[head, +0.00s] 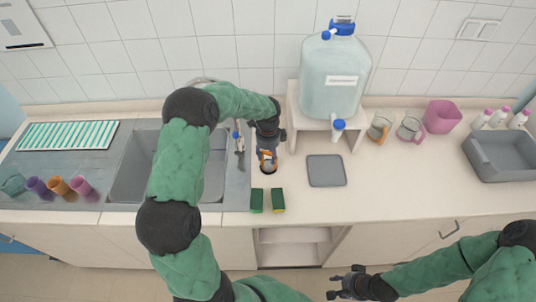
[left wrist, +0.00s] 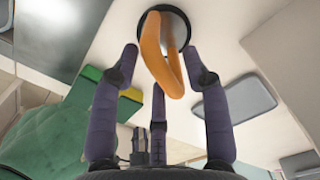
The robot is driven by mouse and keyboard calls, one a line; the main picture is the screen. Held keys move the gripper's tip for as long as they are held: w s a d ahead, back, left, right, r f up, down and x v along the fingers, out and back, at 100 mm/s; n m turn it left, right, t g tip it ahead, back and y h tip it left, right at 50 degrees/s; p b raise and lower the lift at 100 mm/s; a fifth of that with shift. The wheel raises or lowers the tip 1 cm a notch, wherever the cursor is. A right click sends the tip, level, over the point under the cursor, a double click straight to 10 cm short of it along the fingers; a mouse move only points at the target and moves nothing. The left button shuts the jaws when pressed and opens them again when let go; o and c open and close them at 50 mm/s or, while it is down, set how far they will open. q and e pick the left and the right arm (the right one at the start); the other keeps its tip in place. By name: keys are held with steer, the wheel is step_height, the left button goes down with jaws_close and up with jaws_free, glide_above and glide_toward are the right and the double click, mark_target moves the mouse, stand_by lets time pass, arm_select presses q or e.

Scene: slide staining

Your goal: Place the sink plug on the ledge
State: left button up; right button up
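The sink plug is a dark disc with an orange loop handle. It sits on the pale counter right of the sink (head: 129,181) in the head view, partly hidden by my left gripper (head: 268,153). In the left wrist view the plug's orange loop (left wrist: 151,45) stands between the spread fingers of my left gripper (left wrist: 161,60), which show gaps to it on both sides. My right gripper (head: 347,285) is low in front of the counter, away from the plug; its finger opening is too small to judge. I cannot tell which surface is the ledge.
Two green-yellow sponges (head: 257,200) lie just in front of the plug. A grey mat (head: 327,171) lies to its right. A water tank (head: 335,75) on a white stand (head: 293,110) stands behind. The faucet (head: 239,150) is close on the left. Free counter lies front right.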

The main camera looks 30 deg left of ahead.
arm_select(q)
step_height(320, 180, up, 12)
steer(key=p, duration=0.1)
steer(key=shift+r, duration=0.2)
stand_by(0.4)
